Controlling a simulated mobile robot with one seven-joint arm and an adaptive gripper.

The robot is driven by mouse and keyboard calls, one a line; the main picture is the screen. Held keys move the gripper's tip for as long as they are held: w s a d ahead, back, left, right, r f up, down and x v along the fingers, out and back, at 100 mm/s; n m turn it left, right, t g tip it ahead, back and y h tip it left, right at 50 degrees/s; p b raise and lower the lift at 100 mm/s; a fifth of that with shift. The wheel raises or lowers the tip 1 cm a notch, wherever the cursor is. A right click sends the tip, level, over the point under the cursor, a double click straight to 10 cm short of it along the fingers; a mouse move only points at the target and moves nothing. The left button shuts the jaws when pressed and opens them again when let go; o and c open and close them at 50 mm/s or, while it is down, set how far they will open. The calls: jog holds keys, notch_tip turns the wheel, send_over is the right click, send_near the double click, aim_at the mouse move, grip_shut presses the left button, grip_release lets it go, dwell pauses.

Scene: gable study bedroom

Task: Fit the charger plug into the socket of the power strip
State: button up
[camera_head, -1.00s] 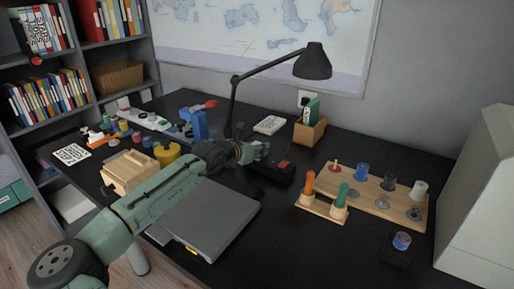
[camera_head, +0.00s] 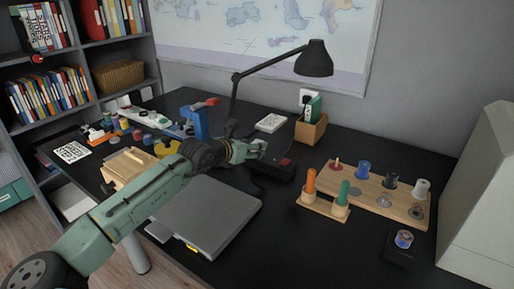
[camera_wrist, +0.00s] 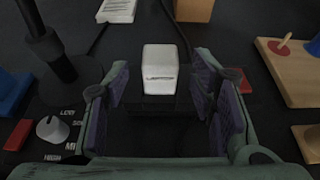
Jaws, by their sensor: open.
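The charger plug (camera_wrist: 160,70) is a white block with a dark slot mark on its near face. In the wrist view it stands between the two fingers of my gripper (camera_wrist: 163,82), which is open with a gap on both sides of it. The black power strip (camera_wrist: 160,106) lies under and around the plug; its red switch shows in the head view (camera_head: 286,161). The plug's underside is hidden, so I cannot tell whether it is in the socket. In the head view my gripper (camera_head: 255,148) is over the strip's left end and hides most of the plug.
A black lamp (camera_head: 234,95) stands behind my gripper. A blue clamp (camera_head: 195,122) is to the left, a grey laptop (camera_head: 207,215) in front. A wooden peg board (camera_head: 372,190) and peg stand (camera_head: 322,207) are on the right. A wooden box (camera_head: 311,129) stands behind the strip.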

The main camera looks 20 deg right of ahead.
jog(key=v, duration=0.7)
jog(key=shift+s+a+p, duration=0.2)
jog(key=shift+p, duration=0.2)
jog(key=shift+d+r, duration=0.1)
jog(key=shift+r, duration=0.1)
